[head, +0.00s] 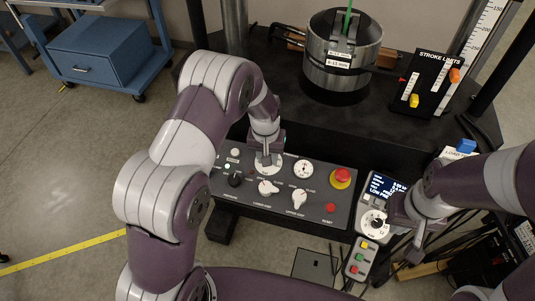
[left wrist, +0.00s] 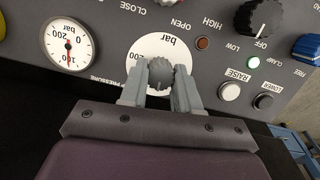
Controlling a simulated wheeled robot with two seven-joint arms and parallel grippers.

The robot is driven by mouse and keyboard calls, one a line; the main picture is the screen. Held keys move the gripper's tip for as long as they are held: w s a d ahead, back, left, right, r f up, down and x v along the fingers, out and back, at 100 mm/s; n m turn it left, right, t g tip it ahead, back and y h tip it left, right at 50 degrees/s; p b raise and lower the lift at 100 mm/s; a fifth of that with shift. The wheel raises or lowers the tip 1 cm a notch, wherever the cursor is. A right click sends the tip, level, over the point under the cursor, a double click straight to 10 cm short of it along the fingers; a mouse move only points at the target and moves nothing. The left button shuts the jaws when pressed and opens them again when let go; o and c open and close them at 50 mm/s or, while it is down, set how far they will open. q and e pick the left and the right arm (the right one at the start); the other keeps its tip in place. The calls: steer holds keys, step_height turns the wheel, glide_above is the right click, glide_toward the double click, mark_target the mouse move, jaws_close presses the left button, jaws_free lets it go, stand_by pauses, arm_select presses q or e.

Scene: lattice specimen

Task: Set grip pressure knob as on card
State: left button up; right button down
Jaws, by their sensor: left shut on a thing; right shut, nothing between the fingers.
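The grip pressure knob (left wrist: 160,72) is a grey ribbed knob on a white dial (left wrist: 143,47) marked in bar. In the left wrist view, the fingers of my left gripper (left wrist: 160,92) are on either side of it, shut on it. In the head view my left gripper (head: 267,158) hides the knob, and part of the white dial (head: 269,169) shows. A round pressure gauge (left wrist: 69,43) sits beside the dial; it also shows in the head view (head: 303,169). My right gripper (head: 408,222) is shut and empty beside the handheld pendant. I cannot make out the card.
The sloped panel also has a red stop button (head: 341,178), two white selector knobs (head: 267,188) and a black knob (head: 235,180). The pendant (head: 374,223) has a small screen and a dial. A steel cylinder (head: 341,65) and the stroke limits plate (head: 432,82) stand behind.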

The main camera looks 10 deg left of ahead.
arm_select(q)
steer(key=shift+m, duration=0.6)
steer(key=o, duration=1.1)
steer(key=shift+c, duration=0.2)
step_height(320, 180, up, 13)
steer(key=shift+s+f, duration=0.15)
steer(key=shift+s, duration=0.2)
